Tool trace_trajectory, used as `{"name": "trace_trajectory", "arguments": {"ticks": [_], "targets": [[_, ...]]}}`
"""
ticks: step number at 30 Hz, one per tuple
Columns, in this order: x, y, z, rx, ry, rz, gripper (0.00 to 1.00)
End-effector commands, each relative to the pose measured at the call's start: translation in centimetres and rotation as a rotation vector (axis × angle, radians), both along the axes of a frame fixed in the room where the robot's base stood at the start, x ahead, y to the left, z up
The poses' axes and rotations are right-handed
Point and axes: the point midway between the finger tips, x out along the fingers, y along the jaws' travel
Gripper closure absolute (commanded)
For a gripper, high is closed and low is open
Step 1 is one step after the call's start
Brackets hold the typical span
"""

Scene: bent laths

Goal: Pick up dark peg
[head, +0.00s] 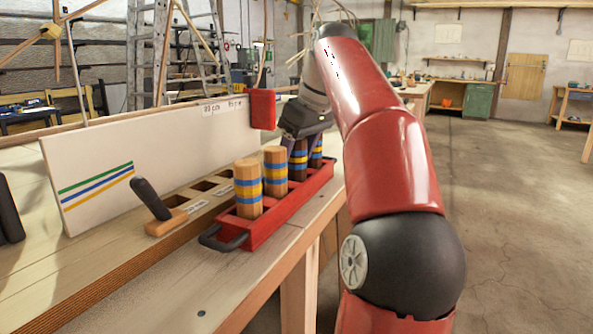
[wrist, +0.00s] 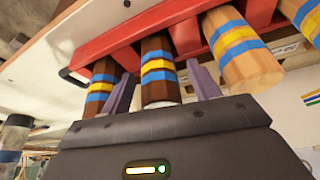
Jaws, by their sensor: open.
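Two dark brown pegs with blue and yellow bands stand upright in the red tray (head: 283,207). The nearer dark peg (head: 298,161) is next to a light peg, and the farther dark peg (head: 316,154) is at the tray's far end. In the wrist view, my gripper (wrist: 161,76) is open, with one finger on each side of the nearer dark peg (wrist: 157,88). I cannot tell whether the fingers touch it. The farther dark peg (wrist: 102,86) is outside the left finger. In the head view, the fingertips are hard to make out.
Two light pegs (head: 248,189) (head: 275,172) stand in the near part of the tray. A wooden block with square holes (head: 190,203) and a dark handle (head: 151,198) lie left of the tray. A white board (head: 150,155) stands behind. The bench front is clear.

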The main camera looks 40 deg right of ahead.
Motion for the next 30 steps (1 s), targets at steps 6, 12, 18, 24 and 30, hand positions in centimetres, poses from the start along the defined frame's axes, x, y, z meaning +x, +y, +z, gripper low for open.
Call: {"name": "trace_trajectory", "arguments": {"ticks": [6, 12, 18, 24, 30], "targets": [[0.52, 0.11, -1.25, 0.000, 0.000, 0.000, 0.39], [0.52, 0.10, -1.20, 0.000, 0.000, 0.000, 0.44], [0.52, 0.10, -1.19, 0.000, 0.000, 0.000, 0.70], [0.51, 0.10, -1.17, 0.000, 0.000, 0.000, 0.89], [0.56, 0.19, -0.96, 0.000, 0.000, 0.000, 0.89]]}}
